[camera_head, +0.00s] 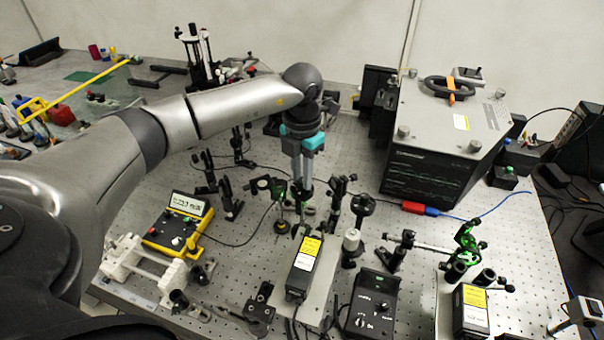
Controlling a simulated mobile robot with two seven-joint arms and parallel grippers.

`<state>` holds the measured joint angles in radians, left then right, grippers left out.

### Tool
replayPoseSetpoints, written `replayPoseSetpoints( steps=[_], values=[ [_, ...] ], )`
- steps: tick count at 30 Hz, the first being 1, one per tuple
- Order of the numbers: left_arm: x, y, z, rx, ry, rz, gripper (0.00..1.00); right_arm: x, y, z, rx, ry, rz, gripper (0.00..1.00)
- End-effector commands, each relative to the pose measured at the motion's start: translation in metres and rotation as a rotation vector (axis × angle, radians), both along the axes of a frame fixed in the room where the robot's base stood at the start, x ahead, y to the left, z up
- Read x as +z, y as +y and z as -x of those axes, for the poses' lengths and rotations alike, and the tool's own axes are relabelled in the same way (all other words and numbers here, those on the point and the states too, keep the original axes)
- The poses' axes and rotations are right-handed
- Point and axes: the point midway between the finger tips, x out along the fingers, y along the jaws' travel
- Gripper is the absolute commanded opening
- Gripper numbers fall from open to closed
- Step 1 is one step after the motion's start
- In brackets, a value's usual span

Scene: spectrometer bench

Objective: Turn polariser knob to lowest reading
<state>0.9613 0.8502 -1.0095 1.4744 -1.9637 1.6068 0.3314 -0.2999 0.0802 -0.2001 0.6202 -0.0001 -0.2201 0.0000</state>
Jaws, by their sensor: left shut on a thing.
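My left gripper (303,184) reaches straight down from above among the optical posts. It is shut on the polariser knob, which is mostly hidden between and behind the fingers. The polariser mount (301,208) stands on the bench just below the fingertips. A yellow multimeter (175,229) with a lit display lies on the bench to the left of the gripper. Its digits are too small to read surely. My right gripper is not in view.
Several optics posts crowd around the gripper. A laser box with a yellow label (303,268) and a black control box (371,307) stand in front. A large instrument (436,166) stands at right.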

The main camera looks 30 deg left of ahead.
Motion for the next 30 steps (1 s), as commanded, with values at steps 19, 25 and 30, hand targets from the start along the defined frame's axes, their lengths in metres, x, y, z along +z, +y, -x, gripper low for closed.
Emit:
replayPoseSetpoints(
  steps=[19,25,30],
  values=[
    [0.0013,0.0002,-0.0012,0.193,-0.004,0.001,0.0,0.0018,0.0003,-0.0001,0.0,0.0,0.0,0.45],
    [0.0013,0.0002,-0.0012,0.192,-0.004,0.001,0.0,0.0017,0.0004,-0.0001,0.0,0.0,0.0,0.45],
    [0.0013,0.0001,-0.001,0.192,-0.004,0.001,0.31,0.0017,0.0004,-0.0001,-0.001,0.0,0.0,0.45]
  ],
)
